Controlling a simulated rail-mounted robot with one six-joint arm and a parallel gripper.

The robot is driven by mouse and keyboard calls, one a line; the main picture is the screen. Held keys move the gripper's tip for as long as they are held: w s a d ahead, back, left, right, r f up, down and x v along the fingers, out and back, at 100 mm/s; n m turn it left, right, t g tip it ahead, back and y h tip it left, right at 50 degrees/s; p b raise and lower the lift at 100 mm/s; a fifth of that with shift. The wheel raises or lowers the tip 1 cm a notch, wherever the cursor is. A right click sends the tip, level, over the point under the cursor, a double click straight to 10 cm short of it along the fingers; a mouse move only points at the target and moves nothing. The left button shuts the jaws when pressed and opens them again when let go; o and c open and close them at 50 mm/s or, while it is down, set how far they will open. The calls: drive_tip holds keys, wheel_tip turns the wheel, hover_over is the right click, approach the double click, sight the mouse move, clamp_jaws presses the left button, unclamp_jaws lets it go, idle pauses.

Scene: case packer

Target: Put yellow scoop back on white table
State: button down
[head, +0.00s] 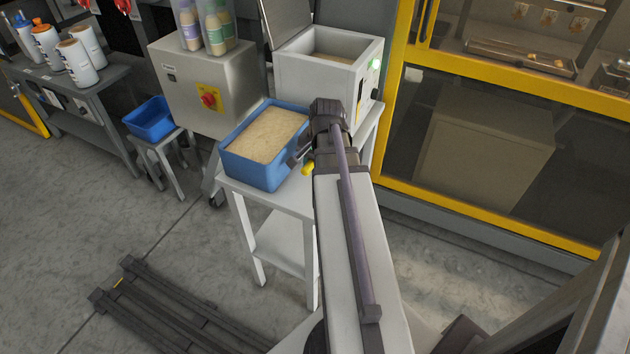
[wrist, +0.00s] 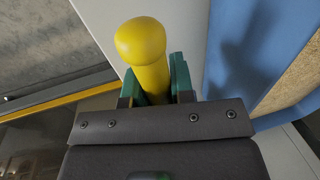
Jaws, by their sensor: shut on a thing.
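The yellow scoop (wrist: 142,45) shows in the wrist view as a yellow handle with a rounded end. My gripper (wrist: 156,80) is shut on this handle between its green-lined fingers. In the head view a small yellow part of the scoop (head: 308,167) shows beside my gripper (head: 298,158), just right of the blue bin. The white table (head: 290,199) stands below. It also shows as a pale surface in the wrist view (wrist: 187,30). The scoop's other end is hidden, and I cannot tell whether it touches the table.
A blue bin (head: 247,174) full of tan granules stands on the table's left part, close beside my gripper. A white open-lidded machine (head: 302,77) stands behind. A yellow-framed enclosure (head: 480,205) is at the right. My arm hides the table's right part.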

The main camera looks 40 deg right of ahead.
sight(311, 181)
drive_tip(key=shift+f, duration=0.15)
wheel_tip(311, 181, down, 4)
drive_tip(key=b, duration=0.3)
drive_tip(key=shift+b, duration=0.35)
drive_tip(key=shift+r+p, duration=0.25)
drive_tip(key=shift+p, duration=0.05)
drive_tip(key=shift+f, duration=0.2)
drive_tip(key=c, duration=1)
unclamp_jaws()
drive_tip(key=r+p, duration=0.4)
drive_tip(key=s+r+p, duration=0.1)
drive_tip(key=r+p, duration=0.2)
drive_tip(key=r, duration=0.1)
drive_tip(key=s+r+p, duration=0.1)
drive_tip(key=r+p, duration=0.3)
drive_tip(key=shift+d+r+p, duration=0.1)
drive_tip(key=shift+d+p, duration=0.25)
drive_tip(key=shift+a, duration=0.1)
